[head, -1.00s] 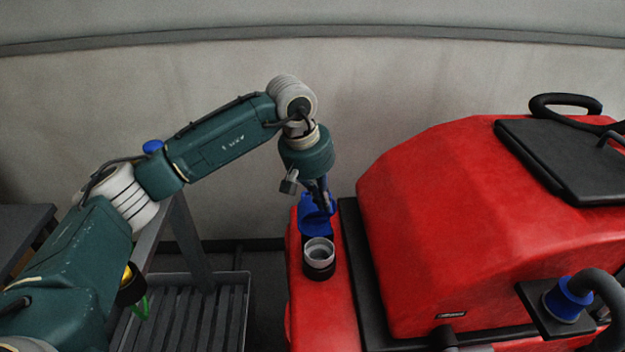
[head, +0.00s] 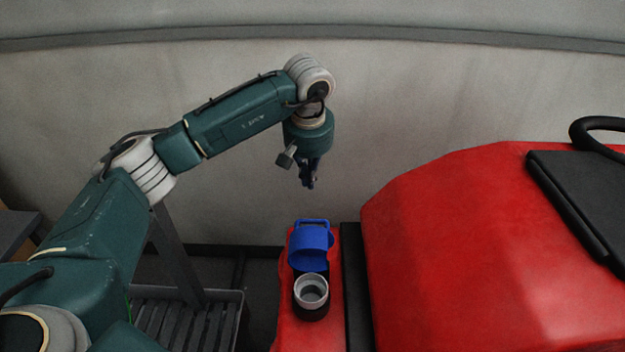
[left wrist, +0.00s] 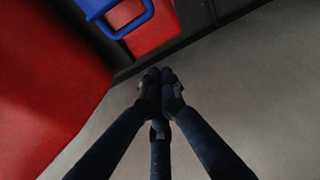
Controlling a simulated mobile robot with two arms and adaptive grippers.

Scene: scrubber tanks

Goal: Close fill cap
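The blue fill cap (head: 311,243) stands hinged open behind the fill neck (head: 311,290), on the red scrubber's narrow side ledge. The neck's pale ring and dark mouth are uncovered. My left gripper (head: 308,186) hangs above and behind the cap, apart from it, with its fingers pointing down. In the left wrist view the cap's blue loop (left wrist: 124,18) shows at the top left, and the fingertips (left wrist: 160,78) are together with nothing between them. My right gripper is in neither view.
The red scrubber body (head: 480,250) rises right of the ledge, with a black lid (head: 580,205) on top. A grey slatted rack (head: 190,320) stands left of the ledge. A pale wall (head: 420,110) is behind; the space around my left gripper is clear.

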